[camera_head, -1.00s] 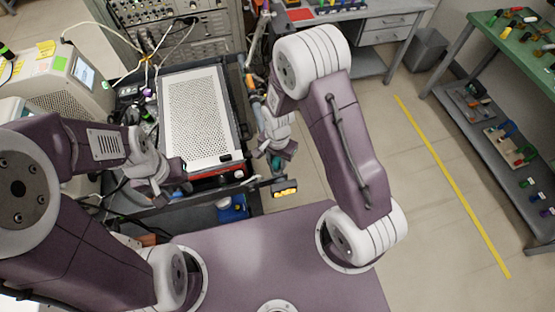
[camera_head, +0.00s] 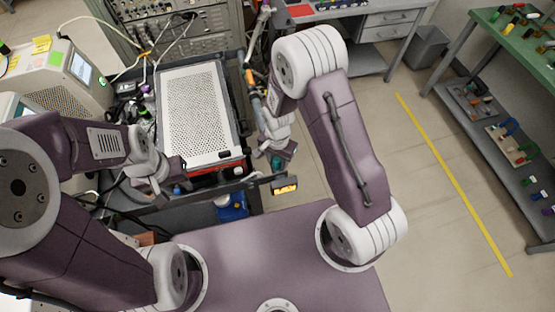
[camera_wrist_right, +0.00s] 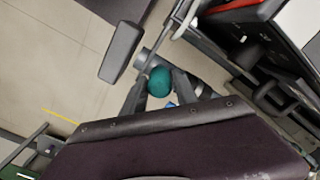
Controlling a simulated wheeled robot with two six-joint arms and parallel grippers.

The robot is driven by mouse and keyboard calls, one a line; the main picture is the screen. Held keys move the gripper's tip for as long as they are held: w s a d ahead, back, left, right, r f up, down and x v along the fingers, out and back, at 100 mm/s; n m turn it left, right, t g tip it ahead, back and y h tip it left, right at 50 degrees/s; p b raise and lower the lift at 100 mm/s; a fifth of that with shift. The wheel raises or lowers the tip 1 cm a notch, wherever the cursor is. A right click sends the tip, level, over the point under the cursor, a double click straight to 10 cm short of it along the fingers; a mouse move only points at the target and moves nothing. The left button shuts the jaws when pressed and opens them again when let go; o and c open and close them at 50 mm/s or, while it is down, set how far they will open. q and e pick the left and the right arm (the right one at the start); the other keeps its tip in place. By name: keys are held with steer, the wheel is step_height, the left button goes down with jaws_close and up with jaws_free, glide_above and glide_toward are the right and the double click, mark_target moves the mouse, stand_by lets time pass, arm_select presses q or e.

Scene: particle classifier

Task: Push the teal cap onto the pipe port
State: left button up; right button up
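The teal cap (camera_wrist_right: 160,82) sits between the two fingers of my right gripper (camera_wrist_right: 160,90), which look closed on its sides. In the head view the teal cap (camera_head: 277,162) shows small, just below my right gripper (camera_head: 280,152). In the right wrist view a grey pipe (camera_wrist_right: 148,61) lies just beyond the cap; it may be the pipe port. I cannot tell whether the cap touches it. My left gripper (camera_head: 168,180) is by the near left part of the equipment cart; its fingers are too small and covered to read.
A white perforated box (camera_head: 195,110) stands on the cart. A small lit display (camera_head: 284,187) juts from the cart's near right side. A green-topped workbench (camera_head: 515,50) stands at the right. The floor between, with a yellow line (camera_head: 450,180), is clear.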

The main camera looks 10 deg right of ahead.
mark_target(278, 159)
steer(key=o, duration=0.4)
step_height(278, 159, up, 9)
steer(key=shift+r, duration=0.1)
stand_by(0.8)
